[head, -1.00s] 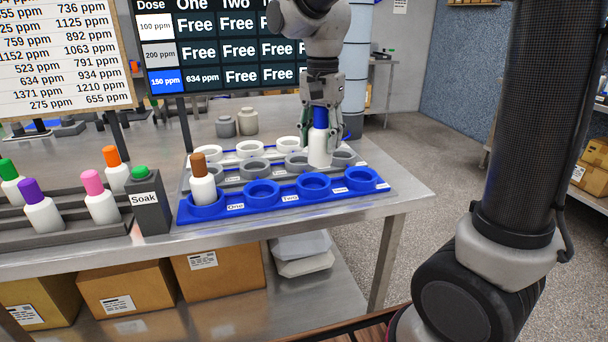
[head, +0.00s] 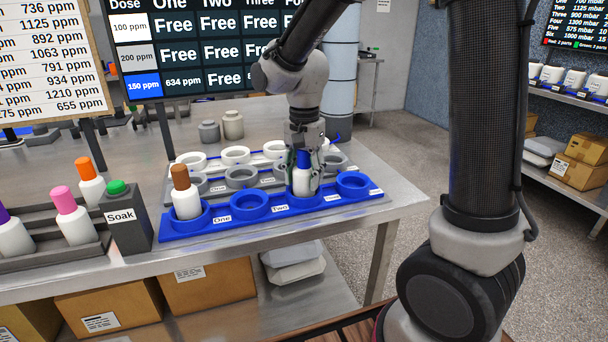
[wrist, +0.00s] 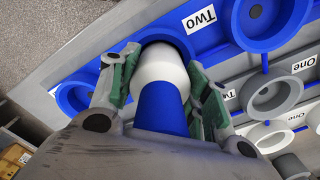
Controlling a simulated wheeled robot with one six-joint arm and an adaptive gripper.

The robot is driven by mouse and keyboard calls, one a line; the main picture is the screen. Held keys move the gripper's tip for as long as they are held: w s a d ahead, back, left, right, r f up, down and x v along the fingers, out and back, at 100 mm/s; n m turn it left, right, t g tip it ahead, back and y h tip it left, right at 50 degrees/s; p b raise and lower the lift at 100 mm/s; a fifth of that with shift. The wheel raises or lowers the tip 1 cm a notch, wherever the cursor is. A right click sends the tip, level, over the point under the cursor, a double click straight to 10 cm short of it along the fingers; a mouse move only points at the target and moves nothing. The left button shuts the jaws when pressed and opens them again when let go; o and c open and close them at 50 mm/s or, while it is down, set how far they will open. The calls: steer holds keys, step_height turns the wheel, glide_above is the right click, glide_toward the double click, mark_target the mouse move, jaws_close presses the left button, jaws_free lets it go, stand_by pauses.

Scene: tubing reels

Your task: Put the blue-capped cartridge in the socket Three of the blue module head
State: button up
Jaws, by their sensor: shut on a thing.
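The blue-capped cartridge (head: 302,181) has a white body and stands upright in my gripper (head: 304,170). The gripper's fingers are shut on it, also in the wrist view (wrist: 164,88). The cartridge is at the third socket of the blue module head (head: 276,211), the one beside the Three label. Its lower end overlaps that socket's ring; I cannot tell how deep it sits. Socket One holds a brown-capped cartridge (head: 185,193). Socket Two (head: 250,205) and socket Four (head: 353,185) look empty.
Grey and white module heads with empty rings lie behind the blue one. A grey Soak block (head: 124,218) with a green top stands at left, beside a rack of cartridges with pink (head: 68,217), orange and purple caps.

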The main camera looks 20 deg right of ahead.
steer(key=o, duration=1.2)
steer(key=shift+f, duration=0.1)
step_height(320, 180, up, 11)
steer(key=shift+r, duration=0.15)
steer(key=shift+d+r, duration=0.1)
steer(key=shift+r, duration=0.45)
steer(key=s+d+n+t, duration=0.1)
steer(key=s+d+n, duration=0.2)
steer(key=s+d, duration=0.2)
steer(key=s+d+n+t, duration=0.2)
steer(key=s+d+n, duration=0.1)
steer(key=s, duration=0.4)
steer(key=s+d+f+n+t, duration=0.1)
steer(key=s+d+n, duration=0.2)
steer(key=s+d, duration=0.3)
steer(key=shift+s+d, duration=0.35)
steer(key=shift+s, duration=0.2)
steer(key=shift+r, duration=0.1)
